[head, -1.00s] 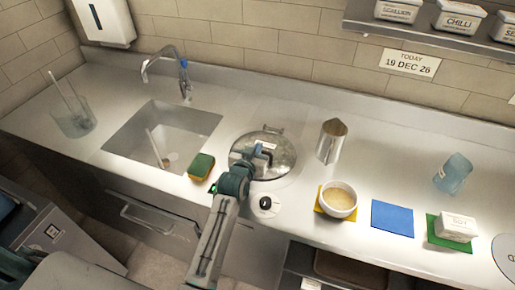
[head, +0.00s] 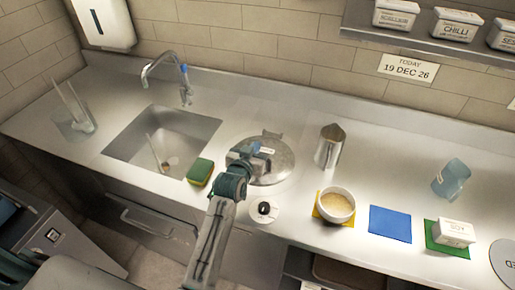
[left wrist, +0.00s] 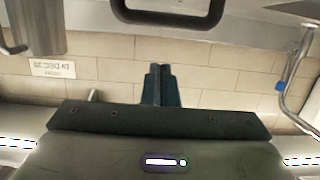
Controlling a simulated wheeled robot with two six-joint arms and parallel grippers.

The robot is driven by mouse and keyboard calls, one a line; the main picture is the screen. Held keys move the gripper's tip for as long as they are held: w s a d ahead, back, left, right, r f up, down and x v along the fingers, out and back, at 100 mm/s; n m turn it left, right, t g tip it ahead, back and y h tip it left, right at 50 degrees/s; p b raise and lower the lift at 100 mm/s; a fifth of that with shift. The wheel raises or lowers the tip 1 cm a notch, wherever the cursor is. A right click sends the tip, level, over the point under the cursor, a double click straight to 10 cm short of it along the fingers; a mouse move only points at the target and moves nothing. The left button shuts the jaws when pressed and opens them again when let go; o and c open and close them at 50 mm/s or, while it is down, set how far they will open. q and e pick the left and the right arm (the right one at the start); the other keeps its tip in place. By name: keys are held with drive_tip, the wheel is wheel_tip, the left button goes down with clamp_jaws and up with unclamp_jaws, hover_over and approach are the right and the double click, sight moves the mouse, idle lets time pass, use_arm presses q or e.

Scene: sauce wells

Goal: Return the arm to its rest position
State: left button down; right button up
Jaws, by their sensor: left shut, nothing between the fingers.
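My left gripper (head: 247,150) is in front of and over the round metal lid (head: 275,168) on the counter. In the left wrist view its fingers (left wrist: 160,72) are closed together with nothing between them. The gripper and wrist hide the left part of the lid. My left arm comes up from the bottom middle of the head view. My right gripper is in neither view.
A green and yellow sponge (head: 200,172) and a white round piece with a black knob (head: 264,210) lie near the arm. A bowl (head: 336,205), a metal jug (head: 329,147) and a blue mat (head: 390,223) are to the right. The sink (head: 165,135) is left.

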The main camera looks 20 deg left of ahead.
use_arm(q)
drive_tip(key=b+v, duration=0.2)
drive_tip(key=v, duration=0.6)
drive_tip(key=s+a+f+g, duration=0.2)
drive_tip(key=s+f+g, duration=0.2)
drive_tip(key=s, duration=0.6)
drive_tip(key=s+a+f+g+y, duration=0.1)
drive_tip(key=s+a+f+g, duration=0.25)
drive_tip(key=s, duration=0.55)
drive_tip(key=s+a+f+g, duration=0.1)
drive_tip(key=s+f+g, duration=0.35)
drive_tip(key=s, duration=0.55)
drive_tip(key=s+a+f+g+b, duration=0.1)
drive_tip(key=a+f, duration=0.1)
drive_tip(key=f, duration=1.6)
drive_tip(key=s+a+f+b, duration=0.1)
drive_tip(key=a+f+b, duration=0.1)
drive_tip(key=f, duration=1.5)
drive_tip(key=s+f+g+b, duration=0.1)
drive_tip(key=s+f+b, duration=0.1)
drive_tip(key=s+f, duration=1.5)
wheel_tip(320, 180, down, 3)
drive_tip(key=shift+s+a+f, duration=0.15)
drive_tip(key=shift+s+a, duration=0.1)
drive_tip(key=shift+a, duration=0.1)
drive_tip(key=shift+s, duration=0.1)
